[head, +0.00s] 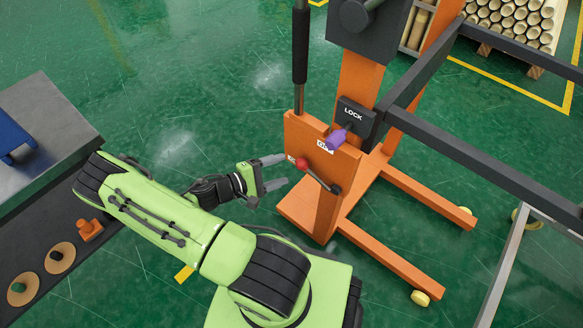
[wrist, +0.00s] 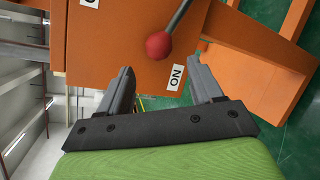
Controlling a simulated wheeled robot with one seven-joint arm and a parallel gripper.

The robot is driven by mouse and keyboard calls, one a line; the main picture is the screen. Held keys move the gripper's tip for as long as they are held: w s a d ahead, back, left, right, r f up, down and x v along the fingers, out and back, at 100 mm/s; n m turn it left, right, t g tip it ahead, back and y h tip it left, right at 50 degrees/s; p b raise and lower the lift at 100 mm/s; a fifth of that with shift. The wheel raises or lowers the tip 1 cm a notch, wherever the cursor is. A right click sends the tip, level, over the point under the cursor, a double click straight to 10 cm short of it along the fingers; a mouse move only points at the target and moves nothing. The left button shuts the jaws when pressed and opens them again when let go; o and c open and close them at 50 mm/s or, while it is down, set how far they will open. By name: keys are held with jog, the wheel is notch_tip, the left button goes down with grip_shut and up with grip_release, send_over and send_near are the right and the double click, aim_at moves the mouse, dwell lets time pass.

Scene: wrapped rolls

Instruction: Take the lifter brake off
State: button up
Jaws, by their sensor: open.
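The brake lever is a dark rod with a red ball knob (head: 303,164) on the side of the orange lifter (head: 348,90). Its pivot is at the lower right of the knob. In the wrist view the red knob (wrist: 158,45) lies beside a white label (wrist: 176,77) that reads ON, turned over. A second label (head: 325,146) sits higher and to the right in the head view. My gripper (head: 284,170) is open and empty, just left of the knob. In the wrist view the knob appears between and beyond its fingertips, apart from them.
A black box marked LOCK (head: 355,118) with a purple handle (head: 338,138) is above the lever. A black-gripped pole (head: 300,50) rises beside it. The lifter's orange legs (head: 385,262) spread right. A grey workbench (head: 45,130) stands left.

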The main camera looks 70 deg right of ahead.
aim_at(314, 175)
jog(key=x, duration=0.5)
jog(key=shift+b, duration=0.4)
jog(key=shift+c, duration=0.4)
jog(key=shift+r, duration=0.1)
grip_shut()
